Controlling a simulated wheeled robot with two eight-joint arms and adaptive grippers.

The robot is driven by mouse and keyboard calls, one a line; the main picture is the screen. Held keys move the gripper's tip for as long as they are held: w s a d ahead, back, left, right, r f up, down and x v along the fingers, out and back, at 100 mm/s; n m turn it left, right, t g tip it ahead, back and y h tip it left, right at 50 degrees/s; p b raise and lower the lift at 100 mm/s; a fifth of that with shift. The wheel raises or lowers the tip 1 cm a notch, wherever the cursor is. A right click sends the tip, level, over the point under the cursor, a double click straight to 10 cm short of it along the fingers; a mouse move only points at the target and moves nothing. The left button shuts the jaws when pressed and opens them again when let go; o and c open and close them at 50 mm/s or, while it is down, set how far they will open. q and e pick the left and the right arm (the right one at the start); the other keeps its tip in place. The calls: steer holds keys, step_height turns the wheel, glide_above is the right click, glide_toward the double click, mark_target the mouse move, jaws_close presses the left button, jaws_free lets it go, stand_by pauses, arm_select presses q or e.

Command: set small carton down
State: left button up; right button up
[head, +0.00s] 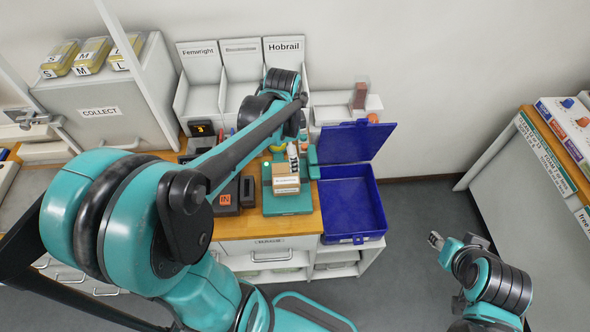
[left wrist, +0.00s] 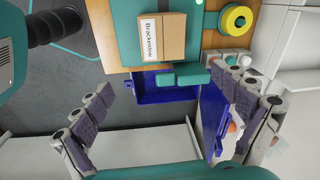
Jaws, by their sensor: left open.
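The small carton (head: 286,168), brown with a white printed label, rests on a teal platform (head: 287,205) on the wooden counter. The left wrist view shows the carton (left wrist: 174,36) lying on the teal surface (left wrist: 127,32), outside my fingers. My left gripper (head: 297,152) is beside the carton at the counter's right end, partly hidden by my arm. In the left wrist view its fingers (left wrist: 165,100) are wide apart with nothing held between them. My right gripper (head: 436,241) is low at the right, away from the counter; its finger opening is unclear.
An open blue bin (head: 350,204) with a raised lid (head: 356,142) adjoins the counter's right end. Labelled bins (head: 200,64) and a grey COLLECT cabinet (head: 105,95) stand behind. A dark IN-marked box (head: 226,198) sits left of the platform. Another counter (head: 535,185) stands right.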

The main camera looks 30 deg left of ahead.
arm_select(q)
steer(key=s+d+r+n+t, duration=0.4)
steer(key=s+d+n+t, duration=0.2)
steer(key=s+d+n, duration=0.2)
steer(key=shift+s+d+n, duration=0.3)
steer(key=shift+s+n, duration=0.6)
steer(key=shift+r, duration=0.1)
step_height(320, 180, down, 14)
steer(key=b, duration=1.4)
steer(key=shift+f, duration=0.2)
